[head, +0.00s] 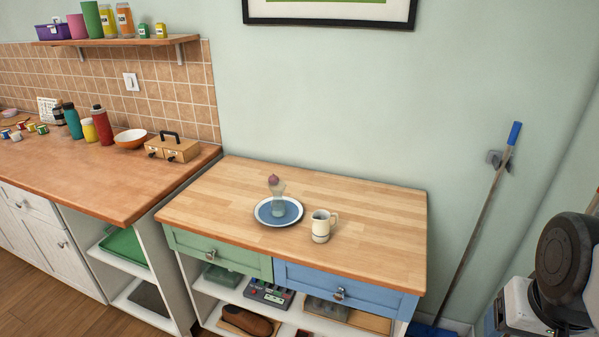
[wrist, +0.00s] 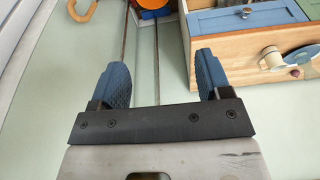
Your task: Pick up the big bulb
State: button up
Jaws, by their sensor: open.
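A small round purple-pink bulb (head: 273,179) sits atop a clear, waisted glass vase (head: 278,204). The vase stands on a blue plate (head: 263,212) with a pale rim, on the wooden top of the cabinet. In the wrist view the bulb (wrist: 295,73) is small, at the right edge, with the plate (wrist: 311,50) behind it. My gripper (wrist: 160,68) is open and empty, its two blue ribbed fingers wide apart. It is well away from the bulb, over to one side of the cabinet.
A cream mug (head: 320,227) stands right of the plate, close to it. The rest of the wooden top (head: 375,215) is clear. A blue-handled broom (head: 487,195) leans on the wall at right. A higher counter (head: 75,178) with bottles, a bowl and a box stands left.

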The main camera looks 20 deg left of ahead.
dwell(0.3)
jog(key=w+a+r+m, duration=0.3)
jog(key=w+a+r, duration=0.1)
jog(key=w, duration=0.7)
jog(key=w+a+r+m, duration=0.3)
jog(key=w+a, duration=0.2)
jog(key=w, duration=0.5)
jog(key=w+a+m+y, duration=0.1)
jog(key=w+a+m, duration=0.1)
jog(key=w+a, duration=0.6)
jog(key=w+a+m, duration=0.3)
jog(key=w+a, duration=0.3)
jog(key=w, duration=0.5)
jog(key=m+g+y, duration=0.1)
jog(key=m+g, duration=0.1)
jog(key=m, duration=0.8)
send_over(276, 177)
jog(key=f, duration=2.3)
jog(key=shift+s+d+f, duration=0.1)
jog(key=shift+d+f, duration=0.3)
jog(key=shift+a+f, duration=0.25)
jog(key=shift+a, duration=0.15)
